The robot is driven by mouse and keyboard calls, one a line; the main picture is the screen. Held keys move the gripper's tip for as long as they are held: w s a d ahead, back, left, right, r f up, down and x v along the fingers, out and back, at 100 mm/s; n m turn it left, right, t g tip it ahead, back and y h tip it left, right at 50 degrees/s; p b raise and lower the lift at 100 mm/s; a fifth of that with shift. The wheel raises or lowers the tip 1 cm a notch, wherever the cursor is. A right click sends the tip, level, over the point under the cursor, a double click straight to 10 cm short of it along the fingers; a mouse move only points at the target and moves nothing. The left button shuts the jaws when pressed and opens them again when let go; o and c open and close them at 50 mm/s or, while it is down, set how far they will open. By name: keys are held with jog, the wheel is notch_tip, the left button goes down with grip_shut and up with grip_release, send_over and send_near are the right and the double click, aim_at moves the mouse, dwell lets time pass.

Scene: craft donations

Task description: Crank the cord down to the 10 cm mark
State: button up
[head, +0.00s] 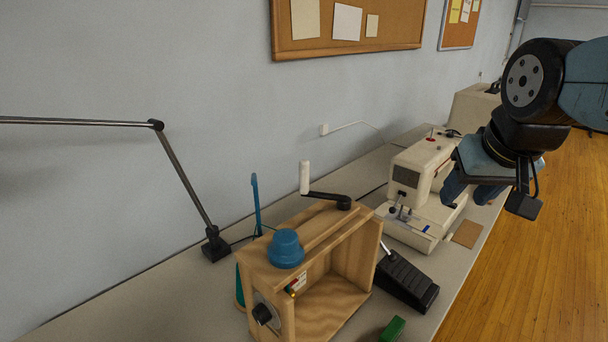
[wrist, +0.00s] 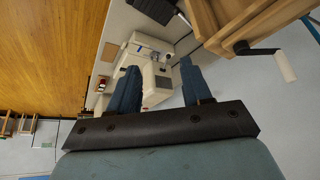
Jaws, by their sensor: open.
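A wooden box frame (head: 345,265) stands on the bench. A crank with a black arm (head: 328,199) and upright white handle (head: 305,178) sits on its top; the crank also shows at upper right in the wrist view (wrist: 284,66). A blue round cap (head: 285,248) sits at the top front left. A thin green cord (head: 243,240) runs by a blue post (head: 256,203) at the box's left. No 10 cm mark is legible. My gripper (head: 468,194) is open and empty, right of the crank and apart from it, in front of the sewing machine. Both blue fingers (wrist: 158,72) show in the wrist view.
A cream sewing machine (head: 423,170) stands behind the box on the right. A black pedal (head: 405,280) and green block (head: 392,329) lie right of the box. A black lamp arm (head: 182,180) rises at left. The bench (head: 150,305) is clear at front left; wooden floor lies right.

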jog(key=w+a+r+m+g, duration=0.3)
jog(key=w+a+r+m, duration=0.25)
jog(key=w+a, duration=0.35)
jog(key=r+m+g, duration=0.1)
jog(key=m+g, duration=0.2)
jog(key=m, duration=0.3)
send_over(303, 190)
jog(key=w, duration=0.1)
jog(key=shift+w+d+r+n, duration=0.1)
jog(key=shift+d+r+n, duration=0.1)
jog(key=shift+n, duration=0.05)
jog(key=shift+a+f, duration=0.15)
notch_tip(303, 190, down, 14)
jog(key=shift+r, duration=0.25)
grip_shut()
